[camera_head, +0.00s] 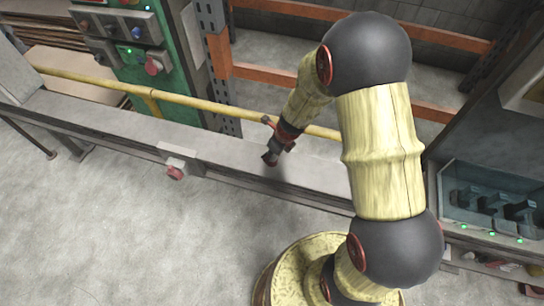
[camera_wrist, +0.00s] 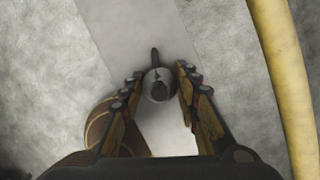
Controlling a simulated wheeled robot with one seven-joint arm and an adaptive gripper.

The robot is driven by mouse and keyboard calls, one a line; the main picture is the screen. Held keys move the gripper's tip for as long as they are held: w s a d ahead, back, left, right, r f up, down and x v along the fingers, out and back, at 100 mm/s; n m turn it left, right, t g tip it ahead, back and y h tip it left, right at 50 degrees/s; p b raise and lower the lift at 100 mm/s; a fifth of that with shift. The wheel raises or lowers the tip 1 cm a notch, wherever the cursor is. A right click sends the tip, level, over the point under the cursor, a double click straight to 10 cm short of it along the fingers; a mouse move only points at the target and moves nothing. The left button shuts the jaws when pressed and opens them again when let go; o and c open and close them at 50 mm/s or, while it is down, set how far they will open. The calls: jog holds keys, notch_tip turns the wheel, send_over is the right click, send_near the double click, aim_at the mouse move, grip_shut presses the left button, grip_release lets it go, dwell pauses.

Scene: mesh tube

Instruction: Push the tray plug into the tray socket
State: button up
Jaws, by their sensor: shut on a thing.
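My gripper (camera_head: 276,150) is above the long grey tray, right of the picture's middle in the head view. In the wrist view my gripper (camera_wrist: 158,92) has its two fingers on either side of a grey, round-ended plug (camera_wrist: 158,84), with a dark thin part at its top. It is shut on this plug. In the head view the plug is small and dark, hard to tell from the fingers. A red socket (camera_head: 175,172) sits on the front side of the tray, under a pale plate, left of and apart from my gripper. Its opening is not clear.
The grey tray (camera_head: 110,125) runs across the view, with a yellow pipe (camera_head: 90,84) behind it. A green panel (camera_head: 130,75) with another red socket (camera_head: 155,64) stands at back left. A cabinet (camera_head: 490,205) stands at right. Floor in front is clear.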

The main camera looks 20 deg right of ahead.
jog(key=shift+c, duration=1.4)
jog(key=shift+r, duration=0.1)
jog(key=shift+r+p, duration=0.4)
jog(key=shift+r, duration=0.05)
jog(key=p+v, duration=0.2)
jog(key=v, duration=0.1)
jog(key=shift+w+a+r, duration=0.1)
jog(key=shift+a+r, duration=0.05)
jog(key=shift+r, duration=0.05)
jog(key=s+d+r+p, duration=0.1)
jog(key=s+r+p, duration=0.1)
jog(key=s+r, duration=0.2)
jog(key=s+d+r+p, duration=0.1)
jog(key=s+r, duration=0.3)
jog(key=s, duration=0.5)
jog(key=shift+r+p, duration=0.3)
jog(key=shift+p, duration=0.5)
jog(key=shift+s, duration=0.1)
